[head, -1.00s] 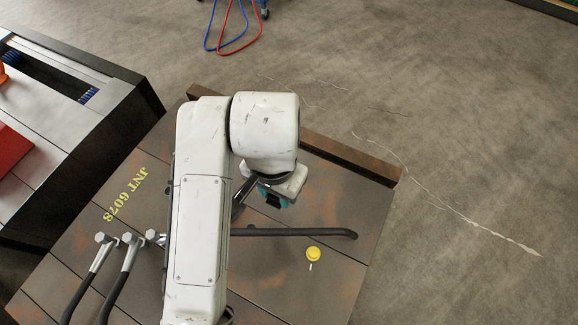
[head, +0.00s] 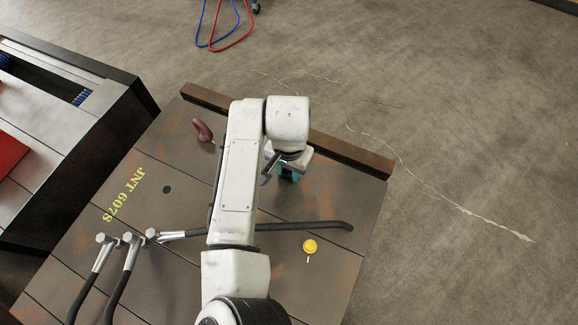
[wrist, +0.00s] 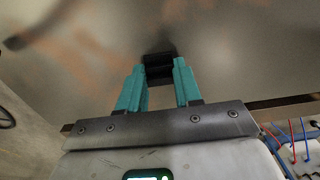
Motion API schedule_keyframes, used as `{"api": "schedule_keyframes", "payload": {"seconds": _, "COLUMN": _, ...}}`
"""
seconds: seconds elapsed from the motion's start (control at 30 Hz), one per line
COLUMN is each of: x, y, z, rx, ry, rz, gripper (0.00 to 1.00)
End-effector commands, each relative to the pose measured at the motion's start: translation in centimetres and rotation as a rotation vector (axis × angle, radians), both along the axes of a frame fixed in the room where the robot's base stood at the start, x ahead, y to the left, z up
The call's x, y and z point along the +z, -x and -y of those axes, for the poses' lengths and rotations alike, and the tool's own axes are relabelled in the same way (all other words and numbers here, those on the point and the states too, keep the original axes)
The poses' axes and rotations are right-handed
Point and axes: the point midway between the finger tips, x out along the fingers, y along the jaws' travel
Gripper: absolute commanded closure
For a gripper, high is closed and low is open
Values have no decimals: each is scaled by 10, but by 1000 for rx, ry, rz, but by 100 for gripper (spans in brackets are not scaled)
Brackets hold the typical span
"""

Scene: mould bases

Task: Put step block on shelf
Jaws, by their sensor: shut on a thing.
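My gripper (wrist: 158,84) has teal fingers shut on a dark step block (wrist: 158,66), which sits at the fingertips in the wrist view. In the head view my gripper (head: 289,174) is low over the brown metal table (head: 320,205), near its far edge, and the block is mostly hidden beneath it. In the wrist view a blurred metal surface lies beyond the block. I cannot tell whether the block touches it. I cannot make out which part is the shelf.
A raised brown bar (head: 345,150) runs along the table's far edge.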

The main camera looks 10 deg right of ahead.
Motion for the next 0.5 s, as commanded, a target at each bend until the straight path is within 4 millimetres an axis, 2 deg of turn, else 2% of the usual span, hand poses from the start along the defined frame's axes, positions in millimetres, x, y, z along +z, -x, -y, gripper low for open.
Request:
{"api": "schedule_keyframes", "payload": {"seconds": 0.37, "x": -4, "y": 0, "z": 0, "rx": 0, "ry": 1, "rz": -1, "gripper": 98}}
{"api": "schedule_keyframes", "payload": {"seconds": 0.4, "x": -4, "y": 0, "z": 0, "rx": 0, "ry": 0, "rz": 0, "gripper": 63}}
{"api": "schedule_keyframes", "payload": {"seconds": 0.5, "x": -4, "y": 0, "z": 0, "rx": -1, "ry": 0, "rz": 0, "gripper": 54}}
